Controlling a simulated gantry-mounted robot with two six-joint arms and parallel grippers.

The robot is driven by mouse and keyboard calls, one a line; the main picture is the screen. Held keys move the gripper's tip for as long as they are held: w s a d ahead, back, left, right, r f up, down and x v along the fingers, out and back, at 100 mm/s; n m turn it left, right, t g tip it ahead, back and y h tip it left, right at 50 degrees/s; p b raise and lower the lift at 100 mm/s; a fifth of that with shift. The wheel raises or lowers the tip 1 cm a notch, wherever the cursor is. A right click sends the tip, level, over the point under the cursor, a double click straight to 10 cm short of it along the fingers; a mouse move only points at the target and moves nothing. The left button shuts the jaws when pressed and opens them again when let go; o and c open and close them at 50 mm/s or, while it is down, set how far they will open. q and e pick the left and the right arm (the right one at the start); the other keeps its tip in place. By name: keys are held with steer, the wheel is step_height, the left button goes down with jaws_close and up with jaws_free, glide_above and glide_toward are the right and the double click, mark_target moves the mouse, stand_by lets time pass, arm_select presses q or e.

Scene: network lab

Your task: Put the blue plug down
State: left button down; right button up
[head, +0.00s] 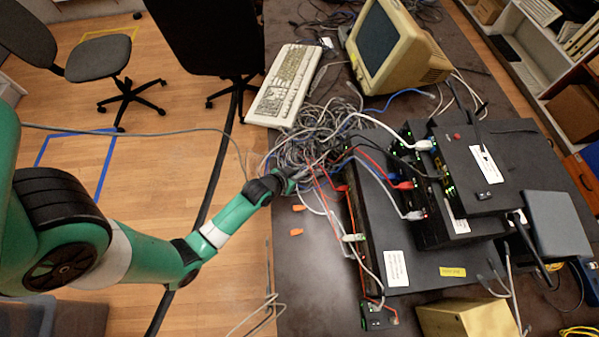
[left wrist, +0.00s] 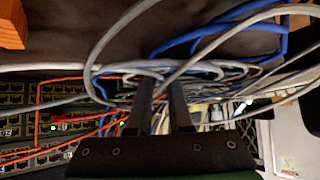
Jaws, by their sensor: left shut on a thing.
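My left gripper (head: 291,180) reaches in from the left to the edge of a cable tangle on the dark table. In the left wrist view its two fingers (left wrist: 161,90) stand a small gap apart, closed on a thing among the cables. I take this to be the blue plug, but its body is hidden by cables and fingers and I cannot make it out. A blue cable (left wrist: 215,36) runs above the fingertips in the left wrist view. In the head view a blue cable (head: 378,176) runs right of the gripper. My right gripper is not in view.
The grey cable tangle (head: 312,140) lies between the keyboard (head: 285,84) and the stacked black network devices (head: 395,235). Two orange pieces (head: 297,232) lie just below the gripper. Bare table shows below them. A monitor (head: 385,50) stands at the back.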

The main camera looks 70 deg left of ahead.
arm_select(q)
steer(key=shift+f+b, duration=0.3)
steer(key=shift+f, duration=0.05)
steer(key=shift+s+d+f, duration=0.15)
steer(key=shift+s+f, duration=0.2)
steer(key=shift+f, duration=0.2)
steer(key=c, duration=0.8)
jaws_free()
steer(key=shift+s, duration=0.1)
steer(key=shift+c, duration=0.2)
steer(key=shift+r, duration=0.25)
steer(key=r+p, duration=0.1)
steer(key=r, duration=0.1)
steer(key=shift+s+d+r+p, duration=0.1)
steer(key=shift+d+r+p, duration=0.15)
steer(key=shift+r+p, duration=0.1)
steer(key=p+v, duration=0.3)
steer(key=v, duration=0.7)
steer(key=shift+s, duration=0.15)
